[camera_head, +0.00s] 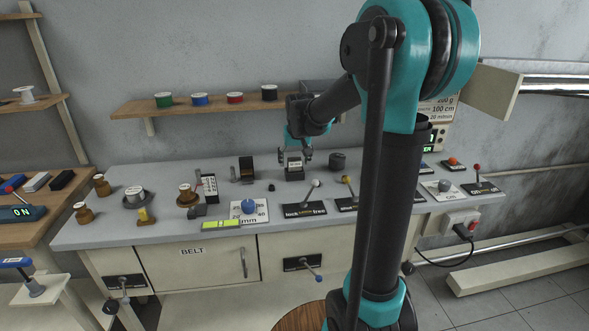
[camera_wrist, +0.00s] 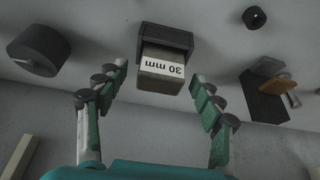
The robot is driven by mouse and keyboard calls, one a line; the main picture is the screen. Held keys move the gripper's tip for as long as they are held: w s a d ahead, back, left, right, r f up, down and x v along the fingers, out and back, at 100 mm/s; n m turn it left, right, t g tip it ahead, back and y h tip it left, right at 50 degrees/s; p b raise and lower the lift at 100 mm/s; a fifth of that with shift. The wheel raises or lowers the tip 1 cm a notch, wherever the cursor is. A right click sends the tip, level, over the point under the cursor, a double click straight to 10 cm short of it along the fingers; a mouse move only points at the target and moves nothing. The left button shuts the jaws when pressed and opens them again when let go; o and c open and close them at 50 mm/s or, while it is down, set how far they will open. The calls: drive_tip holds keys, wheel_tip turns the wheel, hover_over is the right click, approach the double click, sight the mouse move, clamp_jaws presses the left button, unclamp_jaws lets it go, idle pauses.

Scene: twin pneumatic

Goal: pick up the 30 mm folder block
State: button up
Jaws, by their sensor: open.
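The 30 mm folder block (camera_wrist: 158,86) is a dark block with a white label reading "30 mm", seen upside down in the wrist view. It sits at the front of a dark holder (camera_wrist: 166,39) on the bench. In the head view the block (camera_head: 294,172) stands toward the back of the bench. My gripper (camera_wrist: 163,83) is open, with one finger on each side of the block and a gap on both sides. In the head view my gripper (camera_head: 293,153) is just above and behind the block.
A dark round cylinder (camera_wrist: 38,50) and a dark block with an orange-brown part (camera_wrist: 264,95) flank the block. Levers and a blue knob (camera_head: 249,206) stand in front on the bench (camera_head: 175,233). A shelf (camera_head: 222,106) with spools hangs on the wall behind.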

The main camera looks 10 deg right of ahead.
drive_tip(key=shift+w+f, duration=0.15)
drive_tip(key=shift+f, duration=0.3)
drive_tip(key=c, duration=1.4)
drive_tip(key=shift+r, duration=0.1)
